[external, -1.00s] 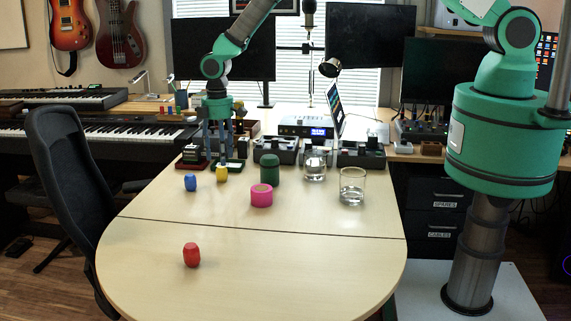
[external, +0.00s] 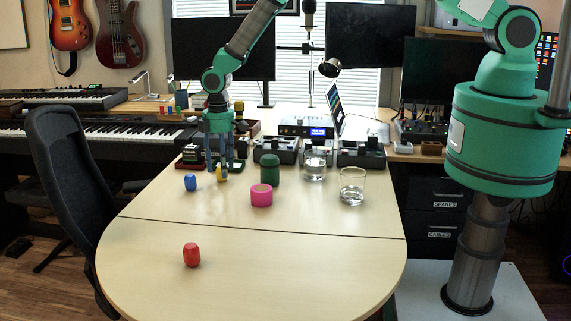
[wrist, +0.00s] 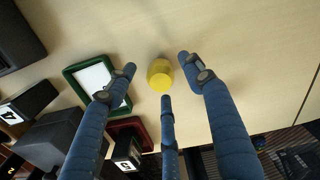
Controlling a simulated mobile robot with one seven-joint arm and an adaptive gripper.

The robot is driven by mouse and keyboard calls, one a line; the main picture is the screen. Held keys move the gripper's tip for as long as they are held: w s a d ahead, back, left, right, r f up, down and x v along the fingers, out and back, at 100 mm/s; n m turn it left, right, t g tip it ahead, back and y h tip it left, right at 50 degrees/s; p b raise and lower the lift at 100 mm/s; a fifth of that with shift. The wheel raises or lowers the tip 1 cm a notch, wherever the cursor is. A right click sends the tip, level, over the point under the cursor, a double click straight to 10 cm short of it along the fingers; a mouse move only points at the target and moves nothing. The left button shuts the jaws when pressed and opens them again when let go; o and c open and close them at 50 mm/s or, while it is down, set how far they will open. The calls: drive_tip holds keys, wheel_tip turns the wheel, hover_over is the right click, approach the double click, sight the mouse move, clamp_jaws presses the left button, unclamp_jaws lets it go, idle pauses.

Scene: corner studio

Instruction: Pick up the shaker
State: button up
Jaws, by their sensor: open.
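The small yellow barrel-shaped shaker (external: 222,174) stands on the table at the far left, partly hidden by my fingers. In the wrist view the yellow shaker (wrist: 160,75) sits between the tips of my three blue fingers, with gaps visible around it. My gripper (external: 220,171) is open, pointing down around the shaker and holding nothing. A similar blue barrel-shaped piece (external: 190,183) stands just left of it, and a red one (external: 191,255) stands at the front of the table.
A green-framed tray (wrist: 72,75) lies close to my left finger. Dark devices line the back. The front table is mostly clear.

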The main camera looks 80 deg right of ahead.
drive_tip(key=shift+f, duration=1.05)
drive_tip(key=c, duration=1.2)
